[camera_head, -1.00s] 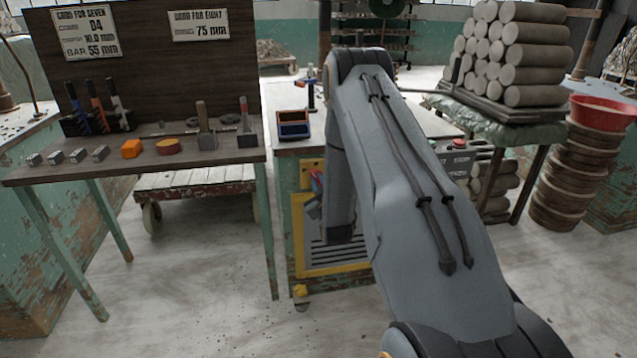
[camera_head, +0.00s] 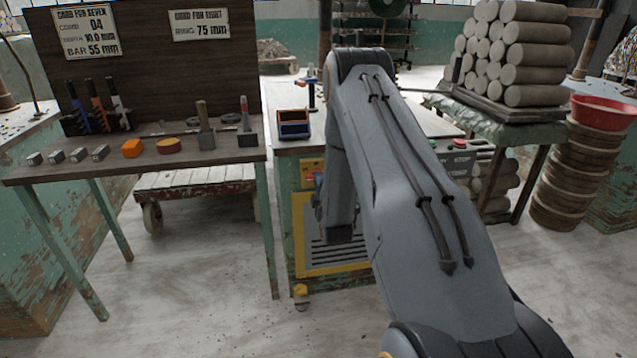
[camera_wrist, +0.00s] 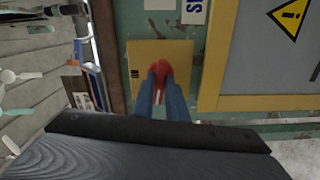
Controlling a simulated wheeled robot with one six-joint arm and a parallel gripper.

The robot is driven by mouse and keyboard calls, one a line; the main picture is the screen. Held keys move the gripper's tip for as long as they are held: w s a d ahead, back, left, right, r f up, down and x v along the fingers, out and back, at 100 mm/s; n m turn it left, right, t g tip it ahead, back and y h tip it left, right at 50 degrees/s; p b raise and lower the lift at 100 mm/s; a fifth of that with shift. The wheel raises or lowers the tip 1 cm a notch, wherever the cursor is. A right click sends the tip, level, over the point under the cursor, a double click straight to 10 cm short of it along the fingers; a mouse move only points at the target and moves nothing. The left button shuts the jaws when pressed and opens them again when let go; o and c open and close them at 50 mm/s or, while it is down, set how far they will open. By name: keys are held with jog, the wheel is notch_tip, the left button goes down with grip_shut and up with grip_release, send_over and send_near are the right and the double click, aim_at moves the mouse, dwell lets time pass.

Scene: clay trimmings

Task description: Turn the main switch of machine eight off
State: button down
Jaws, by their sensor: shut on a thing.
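The main switch is a red handle (camera_wrist: 160,71) on a yellow plate (camera_wrist: 144,55) on the machine's green front, seen in the wrist view. My gripper (camera_wrist: 160,86) has its two blue fingers shut on the red handle. The fingers and my wrist cover part of the handle, so its exact angle is hard to tell. In the head view the yellow switch plate (camera_head: 312,167) is on the front of the green machine (camera_head: 284,215), and my arm hides most of the switch and gripper.
A yellow-framed grille (camera_head: 335,262) is below the switch. A tool table (camera_head: 130,163) stands at the left, with a wooden cart (camera_head: 190,181) behind it. A warning sign (camera_wrist: 290,14) is on the grey panel right of the switch. Clay rolls (camera_head: 520,75) are stacked at the right.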

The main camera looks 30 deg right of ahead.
jog(key=shift+n, duration=1)
jog(key=c, duration=1.8)
grip_release()
jog(key=shift+o, duration=0.2)
jog(key=shift+s, duration=0.1)
jog(key=v, duration=0.7)
jog(key=shift+s, duration=0.3)
jog(key=shift+a, duration=0.2)
